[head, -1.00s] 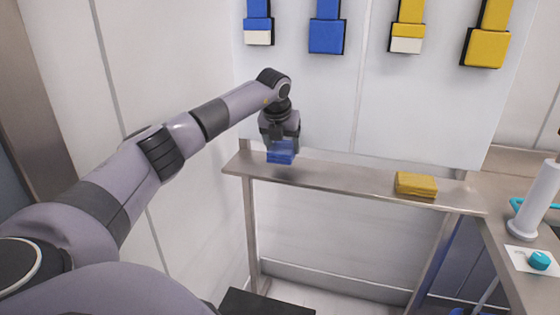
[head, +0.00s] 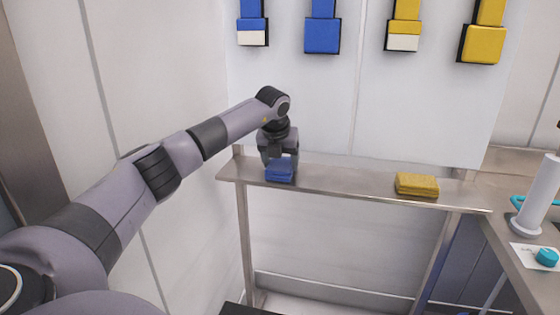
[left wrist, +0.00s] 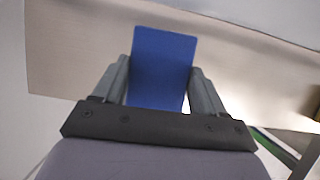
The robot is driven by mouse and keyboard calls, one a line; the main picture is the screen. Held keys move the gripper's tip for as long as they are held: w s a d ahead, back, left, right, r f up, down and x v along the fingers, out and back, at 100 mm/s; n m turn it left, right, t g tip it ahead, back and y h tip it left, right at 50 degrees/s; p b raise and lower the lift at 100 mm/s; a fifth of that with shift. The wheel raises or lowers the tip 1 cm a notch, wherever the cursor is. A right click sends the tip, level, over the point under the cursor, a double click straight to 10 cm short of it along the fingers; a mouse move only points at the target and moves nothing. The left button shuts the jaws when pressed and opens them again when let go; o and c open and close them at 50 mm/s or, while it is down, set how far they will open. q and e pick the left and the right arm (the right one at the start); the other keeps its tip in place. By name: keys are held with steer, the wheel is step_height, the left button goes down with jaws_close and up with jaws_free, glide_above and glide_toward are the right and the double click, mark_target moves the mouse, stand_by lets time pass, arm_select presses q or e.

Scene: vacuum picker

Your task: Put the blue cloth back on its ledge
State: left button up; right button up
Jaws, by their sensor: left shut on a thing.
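The blue cloth (head: 280,171) is a small folded block at the left end of the metal ledge (head: 340,181). My left gripper (head: 280,160) points down over it and is shut on it. In the left wrist view the cloth (left wrist: 161,68) sits between both fingers of the gripper (left wrist: 160,88), with the ledge surface (left wrist: 75,60) behind it. The cloth appears to be at the ledge surface; I cannot tell whether its underside touches. My right gripper is in neither view.
A folded yellow cloth (head: 416,184) lies on the ledge to the right. Blue and yellow tools hang on the wall panel above, among them a blue one (head: 322,36). A counter at the right holds a white cylinder (head: 537,195) and a teal knob (head: 547,257). The ledge's middle is clear.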

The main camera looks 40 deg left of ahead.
arm_select(q)
steer(key=o, duration=1)
